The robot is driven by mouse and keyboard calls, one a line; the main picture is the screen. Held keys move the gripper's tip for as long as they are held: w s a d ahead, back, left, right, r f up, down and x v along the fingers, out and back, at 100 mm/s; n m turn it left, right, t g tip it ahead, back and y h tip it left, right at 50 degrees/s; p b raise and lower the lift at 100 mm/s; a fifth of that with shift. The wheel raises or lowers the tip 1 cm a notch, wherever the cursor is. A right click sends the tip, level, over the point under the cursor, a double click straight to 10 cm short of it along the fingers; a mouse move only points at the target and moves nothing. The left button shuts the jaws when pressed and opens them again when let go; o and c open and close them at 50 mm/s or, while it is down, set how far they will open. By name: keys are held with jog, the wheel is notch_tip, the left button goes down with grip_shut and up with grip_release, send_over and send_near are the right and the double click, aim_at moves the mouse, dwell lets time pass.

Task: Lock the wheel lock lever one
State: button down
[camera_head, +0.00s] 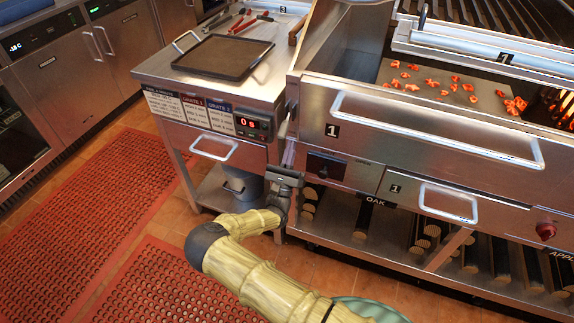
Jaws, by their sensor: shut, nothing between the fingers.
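The grill (430,140) is a large steel unit marked 1, filling the right half of the head view. At its front left corner a short metal lever with a dark mount (286,124) sticks out; it looks like wheel lock lever one, though no label on it can be read. My gripper (289,148) points up and away, with its fingers just below and close to this lever. The fingers are shut and look empty. I cannot tell whether they touch the lever. My wrist hides part of the area below the corner.
A side counter (160,70) with a dark flat tray (222,56) and tongs stands to the left. The grill's long front handle (440,130) sticks out at right. Logs lie on the shelf below. Red mats (90,200) cover open floor at left.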

aim_at(285, 127)
jog(key=shift+s+a+r, duration=0.2)
jog(key=shift+r, duration=0.45)
jog(key=shift+s+a+r, duration=0.15)
jog(key=shift+a+r, duration=0.05)
jog(key=shift+r, duration=0.4)
jog(key=shift+s+a+r, duration=0.2)
jog(key=shift+r, duration=0.45)
jog(key=shift+r+p, duration=0.1)
jog(key=shift+p, duration=0.35)
jog(key=shift+s+a+r+g+p, duration=0.1)
jog(key=shift+s+g+p, duration=0.15)
jog(key=shift+p, duration=0.25)
